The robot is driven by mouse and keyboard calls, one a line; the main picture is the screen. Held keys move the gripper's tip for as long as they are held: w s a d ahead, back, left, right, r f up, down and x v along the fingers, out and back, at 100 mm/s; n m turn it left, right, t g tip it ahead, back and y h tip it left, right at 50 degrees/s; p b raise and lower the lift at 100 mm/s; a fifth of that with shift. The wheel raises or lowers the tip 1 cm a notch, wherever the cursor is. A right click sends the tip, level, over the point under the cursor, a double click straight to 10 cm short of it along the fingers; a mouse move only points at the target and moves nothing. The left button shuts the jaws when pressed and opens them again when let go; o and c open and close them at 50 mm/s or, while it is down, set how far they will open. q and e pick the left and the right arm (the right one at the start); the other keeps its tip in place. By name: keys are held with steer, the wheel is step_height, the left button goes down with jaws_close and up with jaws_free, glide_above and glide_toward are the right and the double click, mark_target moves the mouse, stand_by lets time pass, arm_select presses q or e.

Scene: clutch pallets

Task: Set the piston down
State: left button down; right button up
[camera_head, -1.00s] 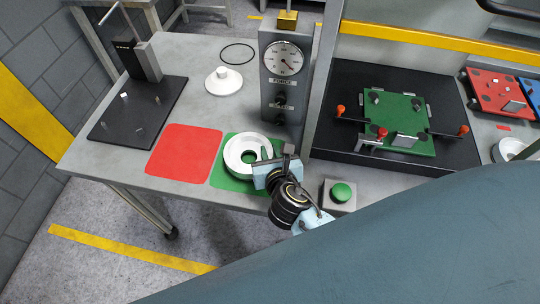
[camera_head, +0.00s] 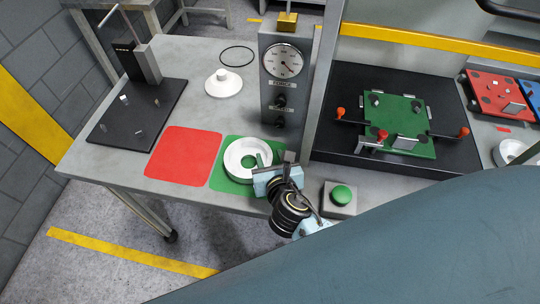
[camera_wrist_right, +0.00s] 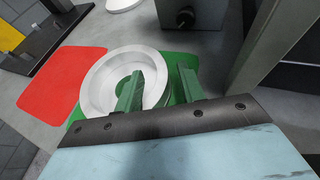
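The piston (camera_head: 233,160), a white round ring-shaped part with a raised rim, rests flat on the green mat (camera_head: 218,181). It also shows in the right wrist view (camera_wrist_right: 96,82), with the green mat (camera_wrist_right: 76,114) under and around it. My right gripper (camera_head: 270,164) is low at the piston's right side. In the right wrist view, its two green fingers (camera_wrist_right: 160,76) are apart, one inside the ring and one outside. The piston's right wall lies between them, with a gap visible beside the outer finger. My left gripper is not in view.
A red mat (camera_head: 184,155) lies left of the green one. A grey gauge column (camera_head: 280,95) stands behind, and a green button box (camera_head: 340,196) is at the right. A white knobbed disc (camera_head: 223,83) and black fixture plate (camera_head: 137,113) are farther back and left.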

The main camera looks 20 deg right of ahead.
steer(key=v, duration=1.1)
steer(key=shift+p, duration=0.35)
